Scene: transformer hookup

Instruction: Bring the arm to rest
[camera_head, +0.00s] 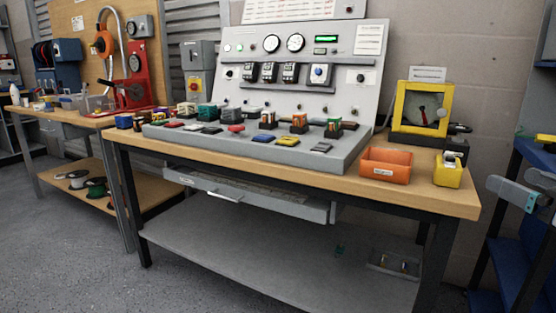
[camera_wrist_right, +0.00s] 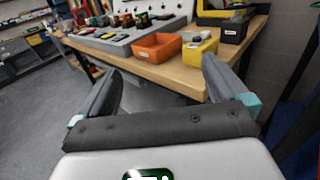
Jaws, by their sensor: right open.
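My right gripper (camera_head: 516,161) is at the right edge of the head view, beyond the right end of the workbench (camera_head: 446,199). In the right wrist view its two fingers (camera_wrist_right: 161,72) are spread wide with nothing between them. The fingers point toward the bench's right end, and the gripper is apart from the bench. My left gripper is not in view.
An orange bin (camera_head: 385,166) and a yellow bin (camera_head: 447,172) stand on the bench's right end. A sloped control panel (camera_head: 300,65) with meters and small transformers fills its middle. A yellow-framed meter (camera_head: 421,108) stands behind. Blue shelving (camera_head: 510,225) is at right. Floor in front is clear.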

